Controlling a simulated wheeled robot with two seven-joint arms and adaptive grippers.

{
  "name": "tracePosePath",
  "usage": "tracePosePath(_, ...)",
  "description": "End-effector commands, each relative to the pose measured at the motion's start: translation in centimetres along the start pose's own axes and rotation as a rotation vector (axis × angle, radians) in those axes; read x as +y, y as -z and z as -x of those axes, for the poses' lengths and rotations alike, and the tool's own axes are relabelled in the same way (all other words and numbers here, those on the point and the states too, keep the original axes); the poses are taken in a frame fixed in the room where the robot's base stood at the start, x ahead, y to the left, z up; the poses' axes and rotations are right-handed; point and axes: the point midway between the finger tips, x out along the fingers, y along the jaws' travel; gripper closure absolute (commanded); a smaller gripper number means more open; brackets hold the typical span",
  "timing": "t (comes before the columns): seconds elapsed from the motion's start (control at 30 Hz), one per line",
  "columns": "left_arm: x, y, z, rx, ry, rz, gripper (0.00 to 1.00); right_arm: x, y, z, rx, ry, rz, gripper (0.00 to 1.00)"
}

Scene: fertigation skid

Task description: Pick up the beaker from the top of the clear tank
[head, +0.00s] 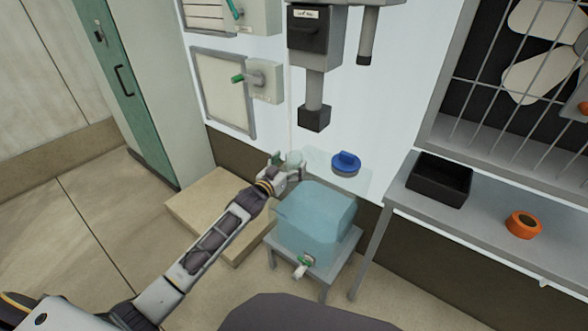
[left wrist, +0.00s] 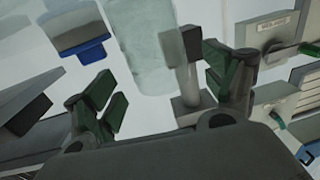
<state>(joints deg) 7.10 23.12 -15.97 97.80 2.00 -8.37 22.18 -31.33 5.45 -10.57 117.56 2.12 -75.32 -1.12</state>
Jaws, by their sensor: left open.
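The beaker (head: 294,158) is small, see-through and pale, near the tank's back left top edge, partly hidden by my left gripper (head: 284,169). In the left wrist view, the beaker (left wrist: 142,42) shows as a pale clear cylinder ahead of the green-padded fingers of the left gripper (left wrist: 163,88). The fingers are apart, one to each side of its line. I cannot tell whether they touch it. My right gripper is not in view.
A grey dispenser (head: 314,115) hangs on the wall above and behind the tank. A bench with a black bin (head: 440,180) and an orange round item (head: 523,224) stands at right. A low beige platform (head: 205,205) lies left of the tank. A green-handled tap (head: 304,264) sticks out in front.

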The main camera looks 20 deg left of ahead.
Motion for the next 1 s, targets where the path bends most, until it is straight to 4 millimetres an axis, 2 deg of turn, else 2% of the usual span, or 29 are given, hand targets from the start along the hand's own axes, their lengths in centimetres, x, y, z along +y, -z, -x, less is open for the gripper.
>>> tracePosePath(0.4, -0.1, 0.0, -2.8, -0.001, 0.001, -0.001, 0.16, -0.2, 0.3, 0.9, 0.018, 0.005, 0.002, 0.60)
tracePosePath(1.0, 0.0, 0.1, -3.1, -0.001, 0.000, -0.001, 0.16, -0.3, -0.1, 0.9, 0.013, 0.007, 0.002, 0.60)
